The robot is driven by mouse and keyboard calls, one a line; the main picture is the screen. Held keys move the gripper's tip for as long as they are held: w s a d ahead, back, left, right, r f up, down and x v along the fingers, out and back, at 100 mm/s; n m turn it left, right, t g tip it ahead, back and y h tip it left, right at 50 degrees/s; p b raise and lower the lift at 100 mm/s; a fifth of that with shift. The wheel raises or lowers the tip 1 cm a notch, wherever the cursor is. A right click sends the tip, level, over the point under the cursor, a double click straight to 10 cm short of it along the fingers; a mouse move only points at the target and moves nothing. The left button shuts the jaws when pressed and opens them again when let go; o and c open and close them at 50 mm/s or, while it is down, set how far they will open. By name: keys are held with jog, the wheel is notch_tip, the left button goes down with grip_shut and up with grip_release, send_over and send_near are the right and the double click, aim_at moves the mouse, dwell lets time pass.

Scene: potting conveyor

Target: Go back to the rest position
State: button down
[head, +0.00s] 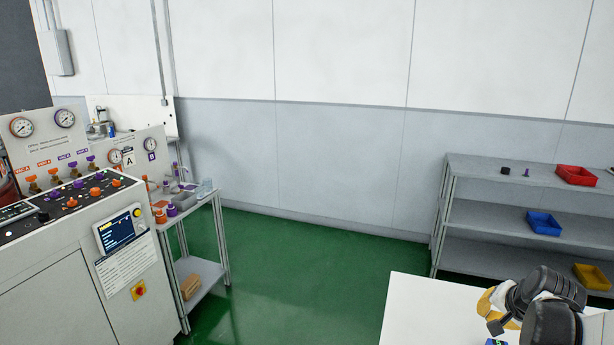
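My arm shows at the lower right, folded above a white tabletop (425,305). What looks like my gripper (498,325) is a small dark part at the left end of the arm, close over the table. It is partly hidden and too small to tell whether its fingers are open or shut. I see nothing clearly held in it. A small blue and green thing (496,342) lies below it, cut off by the bottom edge of the picture.
A grey shelf rack (480,165) stands at the right with a red bin (577,175), a blue bin (543,223) and a yellow bin (590,276). A control console (75,285) and a small grey cart (205,275) stand left. The green floor (310,265) between is clear.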

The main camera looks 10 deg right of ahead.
jog(key=s+a+r+n+y, duration=0.1)
jog(key=s+a+r+n, duration=0.15)
jog(key=a, duration=0.55)
jog(key=s+a+r+n+b, duration=0.1)
jog(key=a+r+n, duration=0.15)
jog(key=a, duration=0.65)
jog(key=s+a+r+n+y, duration=0.1)
jog(key=s+a+r+n, duration=0.15)
jog(key=a, duration=0.55)
jog(key=s+a+n, duration=0.4)
jog(key=s+a, duration=0.1)
jog(key=a, duration=0.2)
jog(key=shift+s+a+f, duration=0.2)
jog(key=shift+s+a, duration=0.1)
